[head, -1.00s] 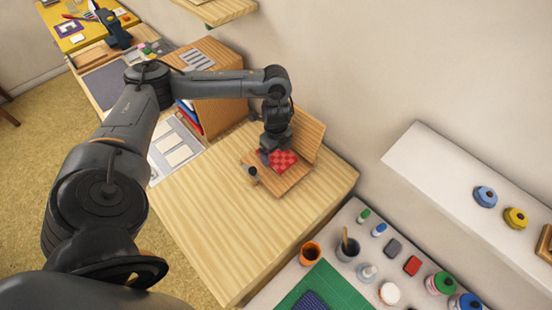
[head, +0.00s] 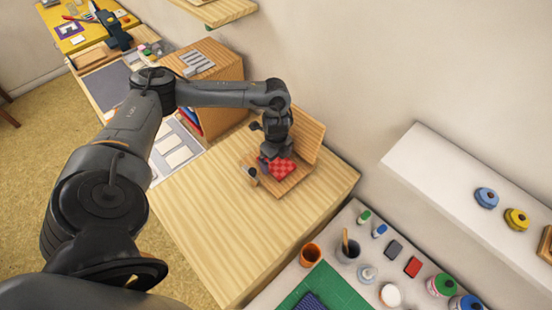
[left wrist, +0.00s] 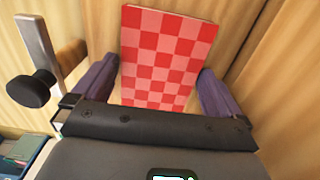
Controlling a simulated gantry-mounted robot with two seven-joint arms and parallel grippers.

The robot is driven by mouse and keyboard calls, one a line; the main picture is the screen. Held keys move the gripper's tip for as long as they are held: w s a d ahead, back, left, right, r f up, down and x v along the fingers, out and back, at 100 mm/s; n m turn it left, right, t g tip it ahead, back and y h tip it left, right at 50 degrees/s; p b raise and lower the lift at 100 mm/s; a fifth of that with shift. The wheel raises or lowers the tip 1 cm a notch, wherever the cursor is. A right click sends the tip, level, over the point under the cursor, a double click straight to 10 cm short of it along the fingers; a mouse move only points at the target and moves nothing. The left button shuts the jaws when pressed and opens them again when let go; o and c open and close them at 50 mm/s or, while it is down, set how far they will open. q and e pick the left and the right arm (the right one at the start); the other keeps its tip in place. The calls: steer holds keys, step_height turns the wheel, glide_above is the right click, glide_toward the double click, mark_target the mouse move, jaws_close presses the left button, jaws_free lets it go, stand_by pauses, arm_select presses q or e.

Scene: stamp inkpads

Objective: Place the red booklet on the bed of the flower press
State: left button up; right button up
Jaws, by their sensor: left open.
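The red checkered booklet (head: 282,169) lies on the wooden bed (head: 289,187) of the flower press. The press's lid (head: 305,134) stands raised behind it, towards the wall. My left gripper (head: 273,155) is low over the bed, partly hiding the booklet. In the left wrist view the booklet (left wrist: 166,50) shows between the two spread purple fingers of my open left gripper (left wrist: 158,70). The booklet's near end is hidden by the gripper body. A metal arm with a black knob (left wrist: 31,90) is beside the left finger. My right gripper is not in view.
The light wood table (head: 225,215) is bare in front of the press. A wooden cabinet (head: 224,92) stands to the left. A lower bench with an orange cup (head: 310,254), a green mat (head: 322,285) and several ink items is at the right.

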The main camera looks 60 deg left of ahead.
mark_target(276, 162)
arm_select(q)
steer(key=shift+r, duration=0.5)
step_height(276, 162, up, 4)
steer(key=shift+r+p, duration=0.1)
steer(key=shift+p, duration=0.45)
step_height(276, 162, up, 7)
steer(key=p, duration=0.5)
steer(key=shift+r, duration=0.1)
